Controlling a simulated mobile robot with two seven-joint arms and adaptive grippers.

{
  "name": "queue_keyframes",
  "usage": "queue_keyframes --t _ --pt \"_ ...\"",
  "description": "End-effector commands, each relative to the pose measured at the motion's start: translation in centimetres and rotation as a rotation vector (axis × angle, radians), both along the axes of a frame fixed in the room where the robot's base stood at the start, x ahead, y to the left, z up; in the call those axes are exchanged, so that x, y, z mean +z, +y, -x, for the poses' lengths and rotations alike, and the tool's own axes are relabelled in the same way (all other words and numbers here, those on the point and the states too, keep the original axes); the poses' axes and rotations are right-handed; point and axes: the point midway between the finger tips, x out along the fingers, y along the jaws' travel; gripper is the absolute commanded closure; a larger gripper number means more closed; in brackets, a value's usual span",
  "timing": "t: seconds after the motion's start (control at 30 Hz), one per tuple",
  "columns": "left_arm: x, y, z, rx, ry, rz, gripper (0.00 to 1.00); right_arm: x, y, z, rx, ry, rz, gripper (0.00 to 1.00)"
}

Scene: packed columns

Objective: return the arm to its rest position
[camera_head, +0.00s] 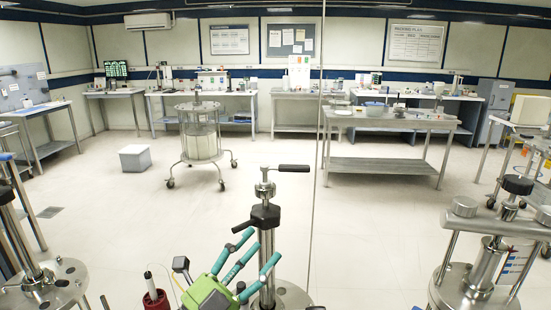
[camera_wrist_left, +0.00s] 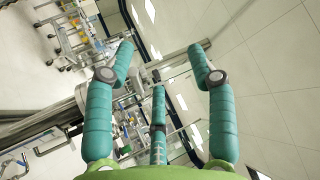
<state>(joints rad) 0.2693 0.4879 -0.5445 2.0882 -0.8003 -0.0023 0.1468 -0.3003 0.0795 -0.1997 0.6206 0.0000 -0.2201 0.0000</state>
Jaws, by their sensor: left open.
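My left gripper (camera_head: 256,252) shows at the bottom middle of the head view, with a green body and teal jointed fingers pointing up and to the right. It is close to a steel column press (camera_head: 267,190) with a black handle, and overlaps it in the picture; I cannot tell whether they touch. In the left wrist view the gripper (camera_wrist_left: 161,55) has its fingers spread wide, with nothing between them. My right gripper is in neither view.
Steel equipment stands at the lower left (camera_head: 42,285) and lower right (camera_head: 470,270). A dark red container (camera_head: 156,300) is left of my gripper. A wheeled column cart (camera_head: 200,140), a grey box (camera_head: 135,158) and a steel table (camera_head: 385,166) stand farther back. The middle floor is clear.

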Motion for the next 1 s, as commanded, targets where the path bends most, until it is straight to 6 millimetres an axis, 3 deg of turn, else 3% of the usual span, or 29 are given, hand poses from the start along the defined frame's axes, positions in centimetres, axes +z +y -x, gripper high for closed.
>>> queue_keyframes --t 0.1,0.23,0.4,0.5,0.7,0.93,1.0 --pt "-4.3 5.4 -1.5 0.23 0.304 0.234 0.44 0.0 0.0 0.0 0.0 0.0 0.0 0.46" --pt "-12.3 10.9 -0.4 0.472 0.676 0.41 0.44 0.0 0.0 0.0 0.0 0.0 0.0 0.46" --pt "-22.5 14.9 5.6 0.711 1.129 0.522 0.44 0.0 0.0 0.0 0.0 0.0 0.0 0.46" --pt "-26.5 15.7 9.8 0.801 1.338 0.543 0.44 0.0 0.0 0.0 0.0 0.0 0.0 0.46" --pt "-31.1 16.1 17.1 0.91 1.64 0.544 0.44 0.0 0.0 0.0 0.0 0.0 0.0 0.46" --pt "-33.6 15.7 24.7 0.987 1.922 0.518 0.44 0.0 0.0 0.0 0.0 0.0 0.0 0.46" --pt "-35.6 15.7 24.3 0.992 1.932 0.509 0.44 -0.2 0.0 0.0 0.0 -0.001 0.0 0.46"
